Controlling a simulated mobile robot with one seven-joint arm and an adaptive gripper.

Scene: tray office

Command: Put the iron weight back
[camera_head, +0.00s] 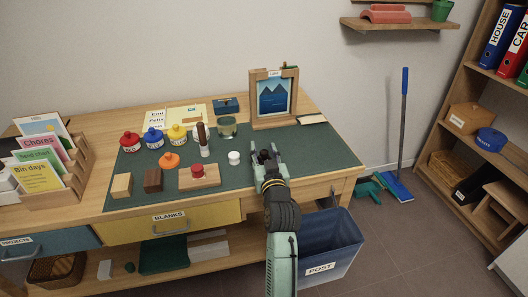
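My gripper (265,156) is over the right part of the green desk mat (320,153), in front of the picture frame. Dark shapes show at its fingertips. I cannot tell whether they are the finger pads or a dark object between them. No iron weight can be made out for certain. A small white pot (234,158) stands just left of my gripper. A wooden board (199,178) with a red-topped piece (197,170) on it lies further left. A light wooden block (122,186) and a dark brown block (153,180) stand at the mat's front left.
Red (130,142), blue (153,138) and yellow (177,134) pots, an orange piece (169,160) and a glass (227,127) stand on the mat. The picture frame (273,97) rises behind my gripper. A blue POST bin (330,245) stands below the right front edge.

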